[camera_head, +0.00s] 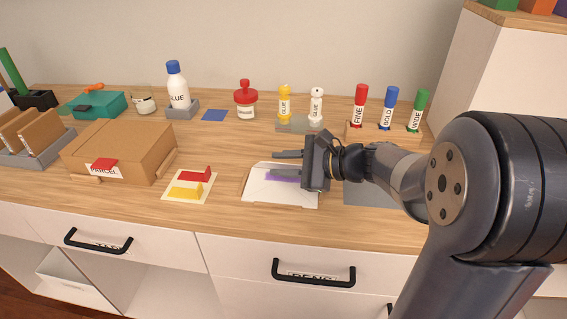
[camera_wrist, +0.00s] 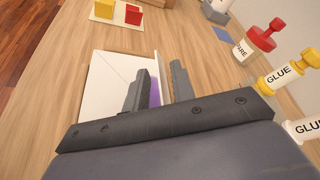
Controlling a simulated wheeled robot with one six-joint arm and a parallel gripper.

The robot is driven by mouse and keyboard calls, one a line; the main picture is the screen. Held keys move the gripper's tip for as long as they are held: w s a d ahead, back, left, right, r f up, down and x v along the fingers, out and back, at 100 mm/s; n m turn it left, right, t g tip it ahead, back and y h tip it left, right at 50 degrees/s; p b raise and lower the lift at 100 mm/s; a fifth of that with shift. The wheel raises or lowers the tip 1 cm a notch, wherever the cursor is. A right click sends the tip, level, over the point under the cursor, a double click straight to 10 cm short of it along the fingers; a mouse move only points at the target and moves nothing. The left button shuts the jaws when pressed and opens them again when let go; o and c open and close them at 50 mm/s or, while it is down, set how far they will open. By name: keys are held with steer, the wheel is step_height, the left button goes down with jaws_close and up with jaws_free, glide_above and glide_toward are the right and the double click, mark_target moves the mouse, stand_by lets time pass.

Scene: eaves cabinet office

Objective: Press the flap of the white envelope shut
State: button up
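The white envelope (camera_head: 270,194) lies on the counter near its front edge, with a purple strip (camera_head: 283,178) near its far side. In the wrist view the envelope (camera_wrist: 108,88) lies below the fingers, and the purple strip (camera_wrist: 154,92) shows beside one finger. A thin pale piece (camera_wrist: 161,76), seen nearly edge-on, stands between the fingers; it looks like the flap, raised. My gripper (camera_head: 270,167) is over the far part of the envelope, its two fingers apart and pointing left. I cannot tell whether a finger touches the envelope.
A card with red and yellow blocks (camera_head: 179,201) lies left of the envelope, beyond it a parcel box (camera_head: 125,145). Glue bottles (camera_head: 284,105), a red-capped jar (camera_head: 245,105) and markers (camera_head: 388,108) stand behind. A grey mat (camera_head: 368,194) lies right, under my arm.

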steer(key=p+v, duration=0.1)
steer(key=v, duration=0.9)
steer(key=shift+s+d, duration=0.2)
steer(key=shift+d, duration=0.15)
